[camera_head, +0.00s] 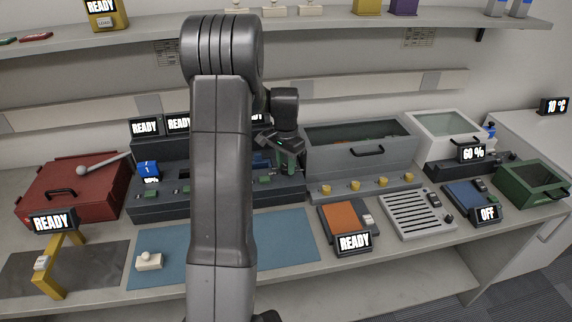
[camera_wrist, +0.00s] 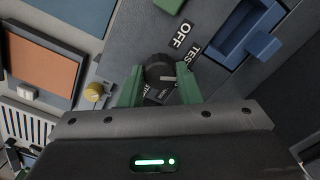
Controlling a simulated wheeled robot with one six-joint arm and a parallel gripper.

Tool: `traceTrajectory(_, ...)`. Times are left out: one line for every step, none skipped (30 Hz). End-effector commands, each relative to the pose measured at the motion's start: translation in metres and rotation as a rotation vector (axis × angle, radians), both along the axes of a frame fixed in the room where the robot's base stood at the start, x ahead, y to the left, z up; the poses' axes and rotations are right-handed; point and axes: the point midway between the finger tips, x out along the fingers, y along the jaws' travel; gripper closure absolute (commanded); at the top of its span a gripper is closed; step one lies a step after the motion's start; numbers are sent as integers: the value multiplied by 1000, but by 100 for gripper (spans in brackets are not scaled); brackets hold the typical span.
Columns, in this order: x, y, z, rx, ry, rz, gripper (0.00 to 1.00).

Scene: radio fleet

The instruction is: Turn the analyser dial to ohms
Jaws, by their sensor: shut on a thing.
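The analyser dial (camera_wrist: 158,68) is a dark round knob on a grey panel in the wrist view. A pale mark shows on its right side. White labels reading OFF (camera_wrist: 182,34) and TES, cut short, (camera_wrist: 193,55) lie up and right of it. In the head view my gripper (camera_head: 288,158) is at the right part of the dark console (camera_head: 160,208); the dial is hidden there.
A grey bin with yellow knobs (camera_head: 365,164) stands right of the console. An orange-topped unit (camera_head: 344,218) and slotted panel (camera_head: 410,215) lie in front. A red case (camera_head: 75,190) is at left. A blue mat (camera_head: 285,245) lies in front. A shelf (camera_head: 330,28) runs above.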

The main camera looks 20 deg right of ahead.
Motion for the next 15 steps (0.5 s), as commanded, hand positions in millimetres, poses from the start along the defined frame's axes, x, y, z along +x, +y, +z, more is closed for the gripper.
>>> traceTrajectory(1,-1,0,-2,-2,-42,92)
traceTrajectory(1,-1,0,-2,-2,-69,92)
traceTrajectory(1,-1,0,-2,-2,-104,92)
traceTrajectory(1,-1,1,-2,-3,-129,92)
traceTrajectory(1,-1,1,-2,-3,-155,92)
traceTrajectory(1,-1,1,-2,-3,-186,92)
traceTrajectory(1,-1,1,-2,-3,-209,92)
traceTrajectory(1,-1,1,-2,-3,-230,92)
traceTrajectory(1,-1,1,-2,-3,-258,92)
traceTrajectory(1,-1,1,-3,-3,-278,92)
traceTrajectory(1,-1,1,-2,-3,-296,92)
traceTrajectory(1,-1,1,-2,-3,-319,92)
traceTrajectory(1,-1,1,-2,-3,-336,92)
traceTrajectory(1,-1,1,-2,-3,-350,92)
traceTrajectory(1,-1,1,-3,-3,-369,92)
